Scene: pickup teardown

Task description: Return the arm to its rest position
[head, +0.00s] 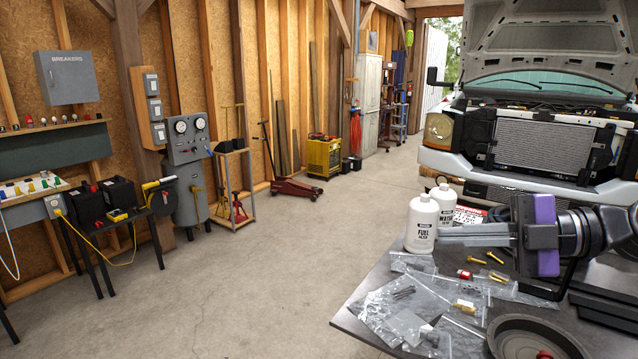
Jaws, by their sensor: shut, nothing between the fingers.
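My gripper (442,236) reaches in from the right over the dark work table (352,322), its long grey fingers pointing left. The fingers lie together with nothing held. Its wrist has a black and purple body, and my black arm runs off the right edge. The fingertips are beside or in front of the white fuel filter bottle (422,224); I cannot tell whether they touch it.
A second white bottle (443,196) stands just behind. Plastic bags (398,300), brass bolts (495,258) and a round grey part (535,340) lie on the table. A pickup (520,140) with its hood up stands behind. The concrete floor (270,260) at left is clear.

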